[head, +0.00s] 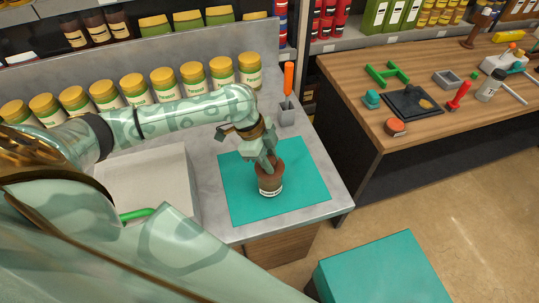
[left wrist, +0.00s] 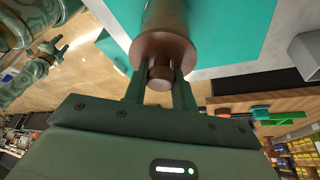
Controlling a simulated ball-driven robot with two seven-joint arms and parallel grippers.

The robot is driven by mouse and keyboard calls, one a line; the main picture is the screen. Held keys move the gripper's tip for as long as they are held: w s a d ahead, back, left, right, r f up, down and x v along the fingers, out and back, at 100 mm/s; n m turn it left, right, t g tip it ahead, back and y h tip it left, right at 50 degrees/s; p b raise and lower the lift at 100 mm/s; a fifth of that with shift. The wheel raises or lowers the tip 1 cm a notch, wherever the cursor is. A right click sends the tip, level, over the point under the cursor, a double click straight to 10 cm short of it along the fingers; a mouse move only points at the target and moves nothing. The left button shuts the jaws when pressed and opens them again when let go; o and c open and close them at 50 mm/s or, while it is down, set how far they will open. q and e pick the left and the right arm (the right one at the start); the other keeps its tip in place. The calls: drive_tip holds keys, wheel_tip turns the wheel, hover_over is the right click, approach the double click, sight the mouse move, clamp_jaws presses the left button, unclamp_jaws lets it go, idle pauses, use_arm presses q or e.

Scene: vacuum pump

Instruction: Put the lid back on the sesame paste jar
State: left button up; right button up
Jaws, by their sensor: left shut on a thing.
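The sesame paste jar (head: 271,186) is a small brown pot with a pale label, standing upright on a teal mat (head: 306,172). My left gripper (head: 267,163) is directly above it, pointing down. In the left wrist view, its two fingers (left wrist: 160,78) are shut on the knob of the round brown lid (left wrist: 163,49). The lid is over the jar's mouth and hides it. I cannot tell whether the lid rests on the rim or is slightly above it. What seems to be my right gripper (left wrist: 51,52) shows small at the left wrist view's upper left.
A row of yellow-lidded jars (head: 163,82) lines the back of the grey counter. A grey holder (head: 287,115) with an orange-handled tool (head: 288,78) stands behind the mat. A pale box (head: 145,185) is left of the mat. A wooden workbench (head: 350,73) with tools is at right.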

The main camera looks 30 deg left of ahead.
use_arm(q)
drive_tip(key=shift+p, duration=0.4)
drive_tip(key=shift+f, duration=0.15)
idle(0.4)
drive_tip(key=shift+p, duration=0.5)
idle(0.5)
drive_tip(key=o, duration=1.5)
wheel_tip(320, 180, up, 7)
drive_tip(key=p, duration=0.8)
drive_tip(key=shift+p, duration=0.4)
